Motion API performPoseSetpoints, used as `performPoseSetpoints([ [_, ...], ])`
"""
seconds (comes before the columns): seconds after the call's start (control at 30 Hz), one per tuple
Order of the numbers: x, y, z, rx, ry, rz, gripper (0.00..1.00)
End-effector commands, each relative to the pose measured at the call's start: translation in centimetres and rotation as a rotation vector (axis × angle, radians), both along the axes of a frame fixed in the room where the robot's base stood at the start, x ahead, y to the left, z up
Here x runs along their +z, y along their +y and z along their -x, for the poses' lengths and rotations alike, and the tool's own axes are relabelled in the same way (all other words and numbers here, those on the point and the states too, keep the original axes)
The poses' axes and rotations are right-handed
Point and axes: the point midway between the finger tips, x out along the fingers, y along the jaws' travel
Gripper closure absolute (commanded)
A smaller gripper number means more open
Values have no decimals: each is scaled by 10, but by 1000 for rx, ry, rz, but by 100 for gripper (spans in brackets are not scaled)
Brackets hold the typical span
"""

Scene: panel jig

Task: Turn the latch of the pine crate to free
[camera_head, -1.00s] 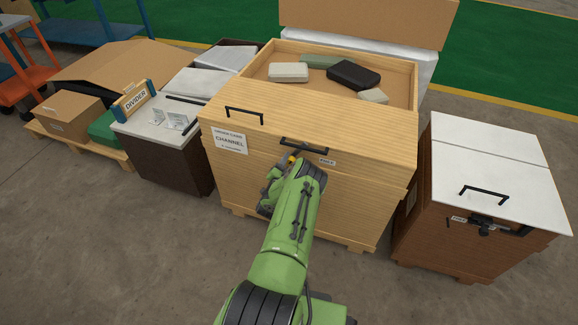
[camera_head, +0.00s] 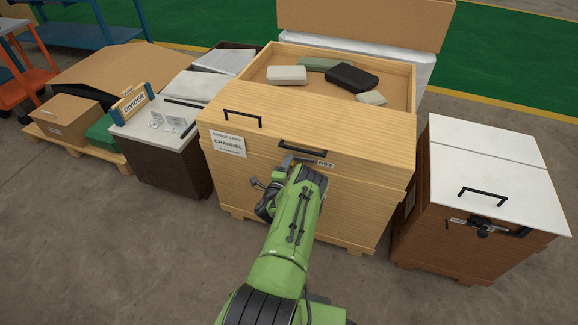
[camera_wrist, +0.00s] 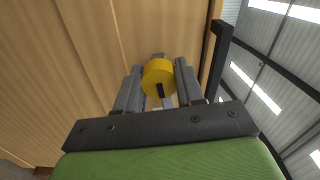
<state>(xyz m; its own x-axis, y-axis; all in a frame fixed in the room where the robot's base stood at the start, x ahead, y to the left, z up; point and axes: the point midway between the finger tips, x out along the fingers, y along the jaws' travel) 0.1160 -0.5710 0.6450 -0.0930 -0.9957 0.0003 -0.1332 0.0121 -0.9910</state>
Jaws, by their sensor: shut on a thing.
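In the head view my green arm covers most of the latch; a grey bar (camera_head: 300,160) shows just above my wrist, beside a white "FREE" label (camera_head: 326,164). The latch's exact angle is hard to tell.
A black handle (camera_head: 303,146) juts out above the latch, close to my wrist; another handle (camera_head: 243,117) is at upper left. A brown crate with a white lid (camera_head: 490,160) stands to the right. A dark box (camera_head: 165,160) stands to the left. Floor in front is open.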

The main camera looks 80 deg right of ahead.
Motion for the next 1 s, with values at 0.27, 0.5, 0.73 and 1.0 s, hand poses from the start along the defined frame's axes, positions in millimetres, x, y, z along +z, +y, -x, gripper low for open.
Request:
performPoseSetpoints([
  [0.27, -1, 1, 1, -1, -114, 10, 100],
  [0.5, -2, 1, 1, -1, -148, 12, 100],
  [0.73, -2, 1, 1, -1, -151, 11, 100],
  [1.0, -2, 1, 1, -1, -151, 12, 43],
])
